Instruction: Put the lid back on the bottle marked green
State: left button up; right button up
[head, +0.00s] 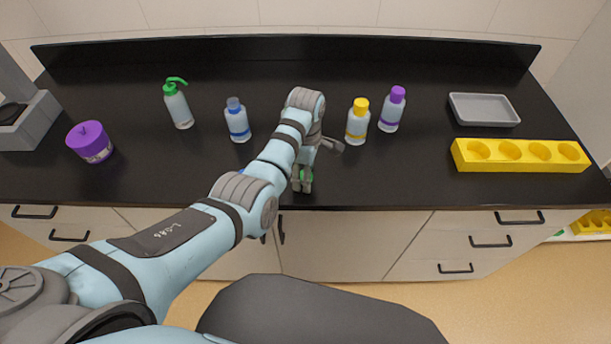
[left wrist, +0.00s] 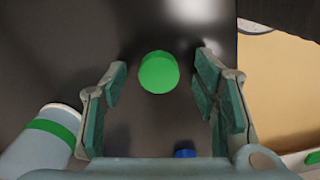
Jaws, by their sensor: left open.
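The green lid (left wrist: 159,72) lies on the dark counter, between the open fingertips and slightly beyond them in the left wrist view. A gap shows on both sides of it. The bottle with a green band (left wrist: 45,145) is at the lower left of that view, outside the fingers, with a pale top and no lid on it. My arm hides this bottle in the head view. My left gripper (head: 302,180) points down near the counter's front edge, open and holding nothing. My right gripper is not in view.
A blue-lidded bottle (head: 237,120), a green pump bottle (head: 178,105) and a purple jar (head: 90,142) stand left. Yellow-lidded (head: 358,121) and purple-lidded (head: 392,109) bottles stand right. A grey tray (head: 484,109) and yellow rack (head: 520,155) are farther right. A small blue thing (left wrist: 185,153) is partly hidden.

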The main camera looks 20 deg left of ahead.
pick_arm(q)
jog(key=c, duration=0.8)
jog(key=shift+r, duration=0.15)
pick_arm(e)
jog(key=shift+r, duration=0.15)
